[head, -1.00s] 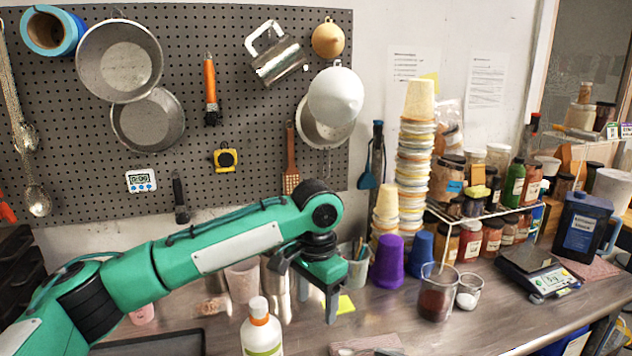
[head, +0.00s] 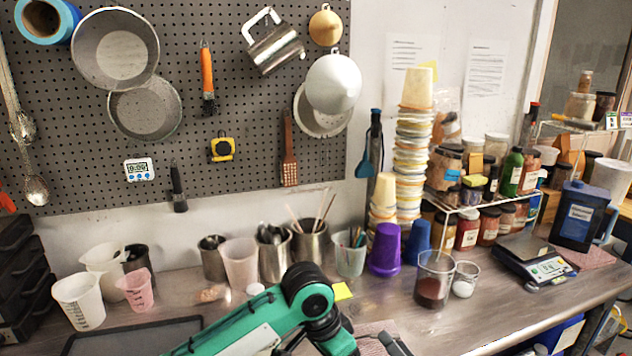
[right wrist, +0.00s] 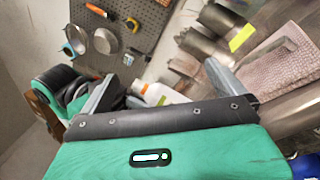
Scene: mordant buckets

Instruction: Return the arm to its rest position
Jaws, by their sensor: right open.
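My green right arm (head: 262,322) reaches in low across the bottom of the head view. Its gripper (head: 388,345) is at the bottom edge, largely cut off, with a dark finger showing. In the right wrist view the gripper (right wrist: 160,84) has its two grey fingers wide apart, with nothing held between them. A white bottle (right wrist: 160,93) appears beyond the fingers there. In the head view only its white cap (head: 255,289) shows above the arm. My left gripper is in neither view.
A beaker of dark red material (head: 434,280) and a small glass (head: 466,280) stand right of the arm. Purple (head: 386,250) and blue (head: 418,243) cups stand behind. White (head: 79,303) and pink (head: 136,291) jugs are at left. A scale (head: 535,262) stands right.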

